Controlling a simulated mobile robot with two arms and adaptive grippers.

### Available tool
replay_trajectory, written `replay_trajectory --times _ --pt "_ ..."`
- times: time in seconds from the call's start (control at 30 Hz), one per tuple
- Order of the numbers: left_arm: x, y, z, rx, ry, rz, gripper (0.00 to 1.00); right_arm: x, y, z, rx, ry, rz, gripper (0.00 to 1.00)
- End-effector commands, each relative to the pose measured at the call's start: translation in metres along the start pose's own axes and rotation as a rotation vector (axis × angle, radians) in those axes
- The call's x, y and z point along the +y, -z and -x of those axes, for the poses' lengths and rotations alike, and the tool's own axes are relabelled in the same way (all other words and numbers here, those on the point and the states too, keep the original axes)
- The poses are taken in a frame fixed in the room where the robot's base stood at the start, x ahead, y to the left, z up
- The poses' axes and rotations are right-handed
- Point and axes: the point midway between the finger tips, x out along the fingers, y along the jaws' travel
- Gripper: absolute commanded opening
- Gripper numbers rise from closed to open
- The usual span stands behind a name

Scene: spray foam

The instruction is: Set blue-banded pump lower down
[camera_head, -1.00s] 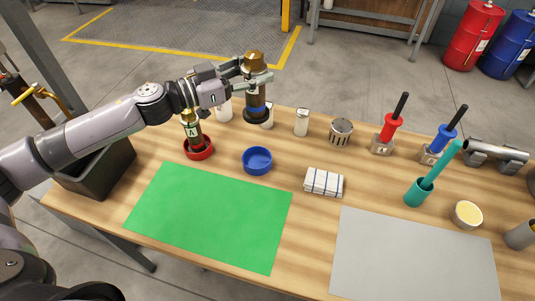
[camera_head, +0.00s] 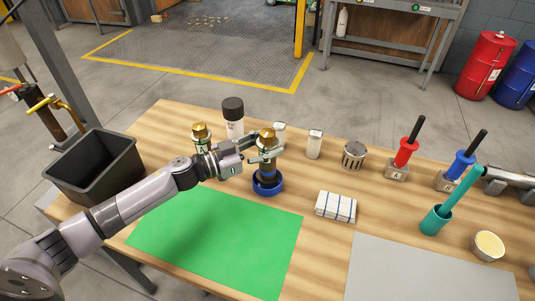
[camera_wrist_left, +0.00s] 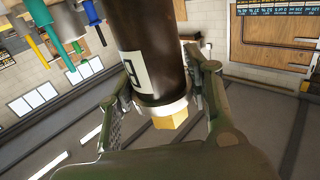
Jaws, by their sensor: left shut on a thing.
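The blue-banded pump (camera_head: 267,171), dark with a brass cap, is upright at the blue dish (camera_head: 268,189). Its lower end appears inside the dish's rim; whether it touches the bottom cannot be told. My left gripper (camera_head: 265,152) is shut around its upper part, below the cap. The left wrist view shows the pump's dark body (camera_wrist_left: 150,40), white label and brass nut between the fingers (camera_wrist_left: 168,105). My right gripper is not in view.
A second pump marked A (camera_head: 201,138) stands behind my left arm. A white bottle with black cap (camera_head: 233,118) is close behind the gripper. A folded cloth (camera_head: 336,206) lies right of the dish. The green mat (camera_head: 215,240) in front is bare.

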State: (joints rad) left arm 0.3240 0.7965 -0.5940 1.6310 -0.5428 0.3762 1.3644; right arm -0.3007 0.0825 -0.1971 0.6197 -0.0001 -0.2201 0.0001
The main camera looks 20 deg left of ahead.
Motion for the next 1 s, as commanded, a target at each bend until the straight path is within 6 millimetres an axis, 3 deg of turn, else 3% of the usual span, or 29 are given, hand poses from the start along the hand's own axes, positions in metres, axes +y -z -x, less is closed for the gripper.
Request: replay_trajectory --times 0.2,0.57,0.6,0.87,1.0 --pt "0.0 -0.028 -0.001 0.005 -0.001 0.001 0.0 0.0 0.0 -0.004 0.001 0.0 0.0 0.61" --pt "0.0 -0.031 -0.001 0.003 -0.001 -0.001 0.0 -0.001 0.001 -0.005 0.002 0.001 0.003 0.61" --pt "0.0 -0.034 0.0 -0.001 -0.001 0.0 0.47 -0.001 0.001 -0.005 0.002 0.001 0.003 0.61" --pt "0.001 -0.034 0.0 -0.001 -0.001 0.0 0.64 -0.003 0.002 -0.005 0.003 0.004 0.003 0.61" --pt "0.001 -0.033 0.0 -0.001 -0.001 0.0 0.66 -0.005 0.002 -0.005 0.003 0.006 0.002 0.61"
